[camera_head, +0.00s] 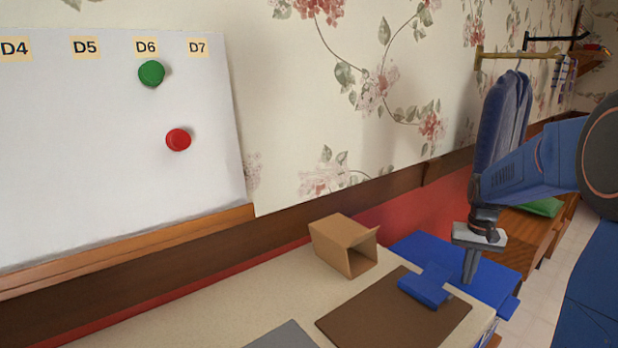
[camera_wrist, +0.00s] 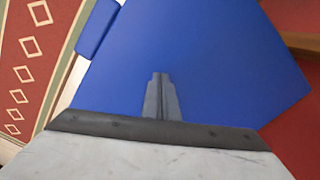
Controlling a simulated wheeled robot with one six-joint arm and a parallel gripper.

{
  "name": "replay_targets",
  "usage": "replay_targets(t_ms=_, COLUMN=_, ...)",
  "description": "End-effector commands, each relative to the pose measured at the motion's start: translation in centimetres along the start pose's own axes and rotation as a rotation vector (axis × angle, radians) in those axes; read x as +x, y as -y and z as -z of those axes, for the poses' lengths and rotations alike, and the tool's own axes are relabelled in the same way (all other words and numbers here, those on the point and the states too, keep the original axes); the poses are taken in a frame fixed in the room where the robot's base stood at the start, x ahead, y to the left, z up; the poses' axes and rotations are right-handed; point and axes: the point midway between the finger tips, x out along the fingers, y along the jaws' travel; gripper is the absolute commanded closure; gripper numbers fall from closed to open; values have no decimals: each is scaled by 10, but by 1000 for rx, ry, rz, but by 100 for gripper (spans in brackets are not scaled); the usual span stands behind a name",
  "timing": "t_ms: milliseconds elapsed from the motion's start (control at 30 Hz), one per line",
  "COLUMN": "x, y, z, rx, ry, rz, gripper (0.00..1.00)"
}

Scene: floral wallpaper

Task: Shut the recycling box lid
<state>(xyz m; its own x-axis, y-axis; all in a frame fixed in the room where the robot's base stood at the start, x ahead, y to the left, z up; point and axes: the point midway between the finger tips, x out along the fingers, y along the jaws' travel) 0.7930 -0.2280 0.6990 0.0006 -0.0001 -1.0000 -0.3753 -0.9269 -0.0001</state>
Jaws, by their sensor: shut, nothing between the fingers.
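A broad flat blue panel (camera_head: 412,246), which looks like the recycling box lid, lies at the right end of the cream table. The panel (camera_wrist: 215,60) fills most of the wrist view, with the tab (camera_wrist: 97,27) at upper left. The box under the panel is hidden, and I cannot tell how far the lid stands open. My gripper (camera_head: 469,281) points down over the panel, shut and empty. Its fingers (camera_wrist: 160,78) are together in the wrist view. I cannot tell whether they touch the panel.
An open cardboard box (camera_head: 342,245) stands left of the panel. A blue block (camera_head: 425,287) rests on a brown board (camera_head: 385,318). A whiteboard (camera_head: 90,150) hangs on the wall. A wooden bench (camera_head: 540,228) stands beyond. The table's left part is mostly clear.

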Motion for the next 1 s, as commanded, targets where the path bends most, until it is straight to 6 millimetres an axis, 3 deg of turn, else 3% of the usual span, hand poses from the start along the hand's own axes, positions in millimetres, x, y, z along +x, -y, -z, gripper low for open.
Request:
replay_targets(t_ms=567, x=2, y=0, z=0, rx=0, ry=0, rz=0, gripper=100)
replay_targets(t_ms=1000, x=-24, y=0, z=0, rx=0, ry=0, rz=0, gripper=100)
